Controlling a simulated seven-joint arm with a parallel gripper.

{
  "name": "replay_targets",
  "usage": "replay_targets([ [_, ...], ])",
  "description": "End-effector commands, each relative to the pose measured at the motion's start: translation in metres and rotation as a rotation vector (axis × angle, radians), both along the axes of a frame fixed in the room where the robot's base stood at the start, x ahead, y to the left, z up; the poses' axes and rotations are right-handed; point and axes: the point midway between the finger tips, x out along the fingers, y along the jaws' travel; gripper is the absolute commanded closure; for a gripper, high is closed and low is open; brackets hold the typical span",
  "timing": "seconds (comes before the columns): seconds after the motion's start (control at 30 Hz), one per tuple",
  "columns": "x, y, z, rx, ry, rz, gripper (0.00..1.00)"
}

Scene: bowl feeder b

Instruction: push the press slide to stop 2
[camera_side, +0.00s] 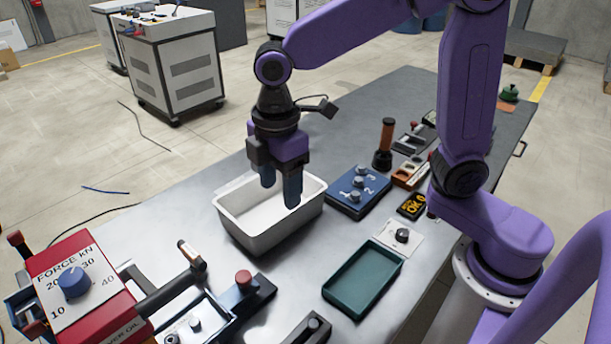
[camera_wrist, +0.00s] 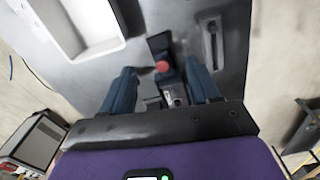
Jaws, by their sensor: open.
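A red knob (camera_side: 243,278) stands on a dark block on a rail assembly (camera_side: 210,309) at the front, beside the red press (camera_side: 85,285); this looks like the press slide, though no stop numbers are readable on it. In the wrist view the red knob (camera_wrist: 162,66) lies between my fingers in the picture, well below them. My gripper (camera_side: 280,195) is open and empty, pointing down over the white bin (camera_side: 233,220), apart from the slide. It also shows in the wrist view (camera_wrist: 158,70). My fingers hide part of the rail there.
A blue board (camera_side: 345,207) with knobs marked 1, 2, 3 lies right of the bin. A dark slotted bar (camera_side: 303,328) is at the front. Bare table lies between the bin and tray.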

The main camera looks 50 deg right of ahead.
Motion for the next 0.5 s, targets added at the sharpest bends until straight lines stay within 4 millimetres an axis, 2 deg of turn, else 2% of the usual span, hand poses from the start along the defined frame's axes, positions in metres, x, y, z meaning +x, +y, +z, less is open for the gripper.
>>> replay_targets([
  [0.3,-0.011,-0.026,-0.002,0.002,0.000,-0.323,0.39],
  [0.5,-0.016,-0.037,-0.003,0.004,0.000,-0.476,0.39],
])
